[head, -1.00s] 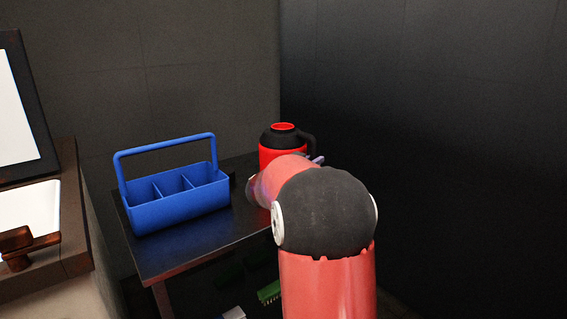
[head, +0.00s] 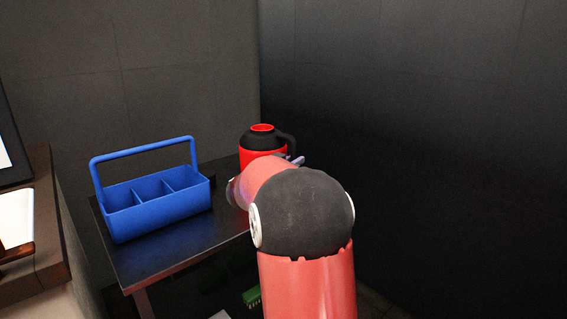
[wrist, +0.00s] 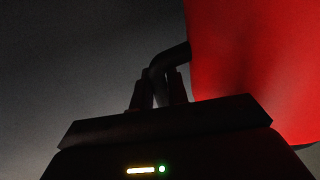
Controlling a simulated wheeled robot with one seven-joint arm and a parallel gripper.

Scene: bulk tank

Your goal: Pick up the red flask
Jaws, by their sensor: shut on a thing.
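The red flask (head: 257,158) has a black shoulder, a red top and a black handle on its right side. In the head view it is upright at the back right of the dark table, partly hidden behind my arm. In the wrist view the flask's red body (wrist: 250,60) fills the upper right. My gripper (wrist: 160,88) is shut on the lower part of the flask's black handle (wrist: 172,56). In the head view my arm hides most of the gripper. I cannot tell whether the flask's base touches the table.
A blue caddy (head: 160,207) with compartments and a tall handle stands on the dark table (head: 170,254), left of the flask. Dark walls close in behind and to the right. A wooden counter (head: 40,215) is at the left. A green brush (head: 251,297) lies below the table.

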